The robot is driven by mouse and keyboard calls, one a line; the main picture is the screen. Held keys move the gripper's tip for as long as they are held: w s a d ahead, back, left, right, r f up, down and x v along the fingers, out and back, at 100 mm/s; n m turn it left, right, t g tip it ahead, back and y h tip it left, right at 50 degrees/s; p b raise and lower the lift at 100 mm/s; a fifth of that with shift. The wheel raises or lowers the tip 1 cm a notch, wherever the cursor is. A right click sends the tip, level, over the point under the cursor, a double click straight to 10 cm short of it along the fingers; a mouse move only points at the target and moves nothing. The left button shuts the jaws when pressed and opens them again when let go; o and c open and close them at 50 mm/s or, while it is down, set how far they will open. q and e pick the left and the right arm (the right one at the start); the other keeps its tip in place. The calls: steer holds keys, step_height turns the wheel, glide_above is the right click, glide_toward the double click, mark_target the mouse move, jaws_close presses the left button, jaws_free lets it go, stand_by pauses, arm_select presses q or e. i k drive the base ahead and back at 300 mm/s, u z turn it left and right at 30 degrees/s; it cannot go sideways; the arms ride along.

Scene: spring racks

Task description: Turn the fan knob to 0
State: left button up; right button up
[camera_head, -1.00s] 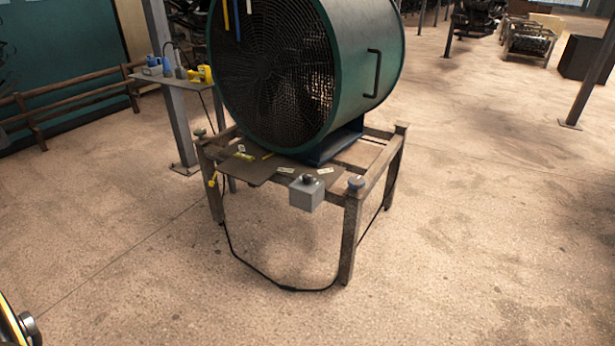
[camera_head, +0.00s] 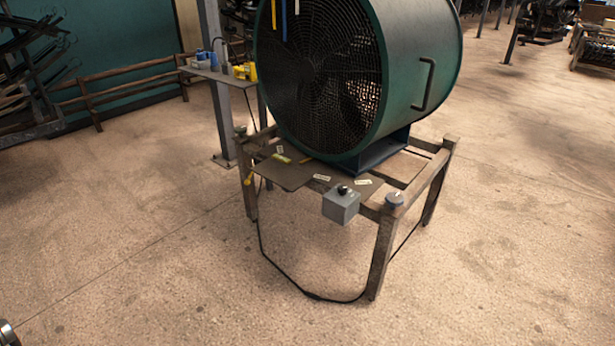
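A large green drum fan (camera_head: 425,60) stands on a wooden frame stand (camera_head: 383,250). A grey control box (camera_head: 341,207) is fixed at the stand's front edge, with a small dark knob (camera_head: 343,190) on its top. The knob's pointer and any numbers are too small to read. Neither gripper shows in the head view. Only a bit of metal shows at the bottom left edge.
A black cable (camera_head: 300,288) loops from the stand down to the floor. A metal post and a small shelf (camera_head: 215,75) with blue and yellow tools stand behind left. A wooden rail (camera_head: 130,85) runs along the left. The floor in front is clear.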

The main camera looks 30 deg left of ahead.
mark_target(342, 190)
steer(key=u, duration=0.95)
steer(key=i, duration=1.95)
steer(key=z, duration=0.25)
